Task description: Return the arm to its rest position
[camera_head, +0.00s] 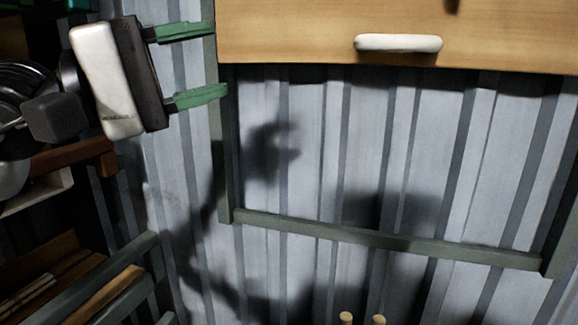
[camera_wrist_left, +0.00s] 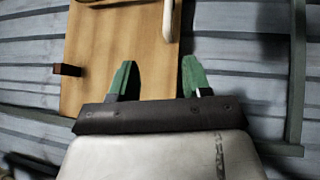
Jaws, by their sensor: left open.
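My left gripper (camera_head: 215,60) is at the upper left of the head view, its two green fingers spread apart and pointing right. Nothing shows between the fingers. The fingertips appear beside the left edge of a wooden board (camera_head: 300,30); I cannot tell whether they touch it. In the left wrist view the gripper (camera_wrist_left: 157,65) is also open, with the board (camera_wrist_left: 95,50) behind the fingers. A white curved bar (camera_head: 398,43) is on the board and partly shows in the wrist view (camera_wrist_left: 168,14). My right gripper is not in view.
A green-grey frame (camera_head: 390,241) stands under the board against a corrugated metal wall (camera_head: 310,150). Shelves (camera_head: 110,290) stand at the lower left. A dark peg (camera_wrist_left: 68,70) sits at the board's edge. Two wooden rod ends (camera_head: 346,318) show at the bottom.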

